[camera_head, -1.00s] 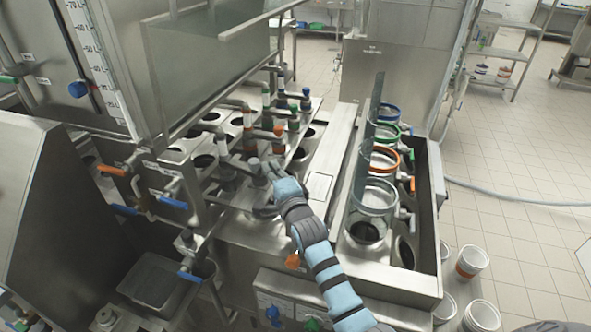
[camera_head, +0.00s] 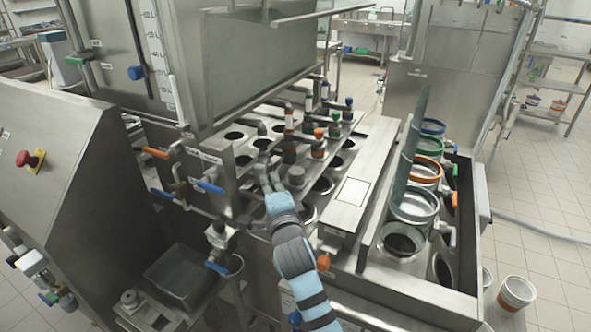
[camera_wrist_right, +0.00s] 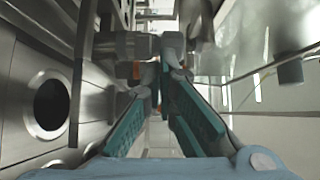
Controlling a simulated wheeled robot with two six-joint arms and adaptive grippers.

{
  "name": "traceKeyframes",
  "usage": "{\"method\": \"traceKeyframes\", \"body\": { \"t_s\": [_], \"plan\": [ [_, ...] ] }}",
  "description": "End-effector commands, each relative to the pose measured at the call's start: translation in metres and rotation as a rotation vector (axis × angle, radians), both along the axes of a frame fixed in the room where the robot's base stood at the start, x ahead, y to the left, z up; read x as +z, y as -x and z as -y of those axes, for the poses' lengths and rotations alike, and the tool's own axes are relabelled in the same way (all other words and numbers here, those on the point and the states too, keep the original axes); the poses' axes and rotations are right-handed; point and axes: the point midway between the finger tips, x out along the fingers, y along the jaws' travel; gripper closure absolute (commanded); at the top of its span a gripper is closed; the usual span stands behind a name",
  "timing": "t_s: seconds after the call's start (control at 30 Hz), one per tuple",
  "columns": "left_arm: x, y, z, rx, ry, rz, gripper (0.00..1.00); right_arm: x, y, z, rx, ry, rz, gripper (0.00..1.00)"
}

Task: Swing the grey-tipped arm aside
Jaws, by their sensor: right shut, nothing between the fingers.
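The grey-tipped arm (camera_head: 297,177) is the nearest in a row of small pipe arms on the steel filler, with an upright grey tip. My right gripper (camera_head: 266,178) is beside it, just to its left in the head view, fingers pointing away toward the machine. In the right wrist view the teal-padded fingers (camera_wrist_right: 165,75) meet at their tips with nothing between them. Grey pipe parts (camera_wrist_right: 130,50) show just beyond the fingertips. I cannot tell whether the gripper touches the arm. My left gripper is not in view.
Orange-tipped (camera_head: 318,140), green and blue-tipped arms stand behind it over a plate with dark round holes. A trough (camera_head: 478,225) with several colour-rimmed clear cylinders is to the right. A large tank (camera_head: 250,60) rises behind. Valves with orange and blue handles (camera_head: 210,187) are at left.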

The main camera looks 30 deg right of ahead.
Motion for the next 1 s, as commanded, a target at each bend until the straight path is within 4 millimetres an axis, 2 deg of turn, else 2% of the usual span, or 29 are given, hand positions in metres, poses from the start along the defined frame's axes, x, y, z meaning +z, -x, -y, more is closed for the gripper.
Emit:
{"method": "traceKeyframes", "body": {
  "t_s": [0.73, 0.87, 1.0],
  "plan": [
    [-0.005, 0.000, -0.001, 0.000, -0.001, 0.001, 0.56, 0.003, -0.001, -0.002, -0.008, -0.001, 0.001, 1.00],
    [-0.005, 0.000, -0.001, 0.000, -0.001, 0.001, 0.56, 0.022, -0.001, -0.002, -0.009, -0.001, 0.005, 1.00],
    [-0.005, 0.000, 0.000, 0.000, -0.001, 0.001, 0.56, 0.058, -0.001, -0.002, -0.008, -0.001, 0.007, 1.00]
  ]
}}
